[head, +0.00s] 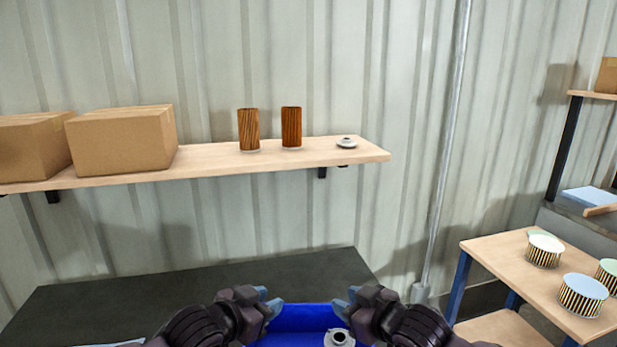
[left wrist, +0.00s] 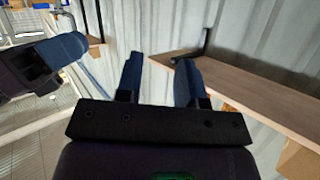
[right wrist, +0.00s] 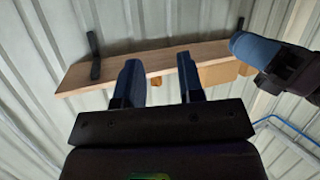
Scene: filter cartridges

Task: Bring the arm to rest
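My left gripper (head: 268,303) and my right gripper (head: 343,302) are close together, low in the head view, above a blue bin (head: 297,320). In the left wrist view the left fingers (left wrist: 158,68) are apart with nothing between them. In the right wrist view the right fingers (right wrist: 160,70) are also apart and empty. Two brown pleated filter cartridges, one lighter (head: 248,130) and one darker (head: 291,127), stand upright on the wall shelf (head: 220,158). A small pale cap (head: 346,142) lies near the shelf's right end.
A cardboard box (head: 122,140) and another (head: 32,147) sit on the shelf's left. A pale round part (head: 338,338) lies in the bin. A wooden side table (head: 495,247) holds short striped filters (head: 583,296). The dark worktop (head: 110,300) looks mostly bare.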

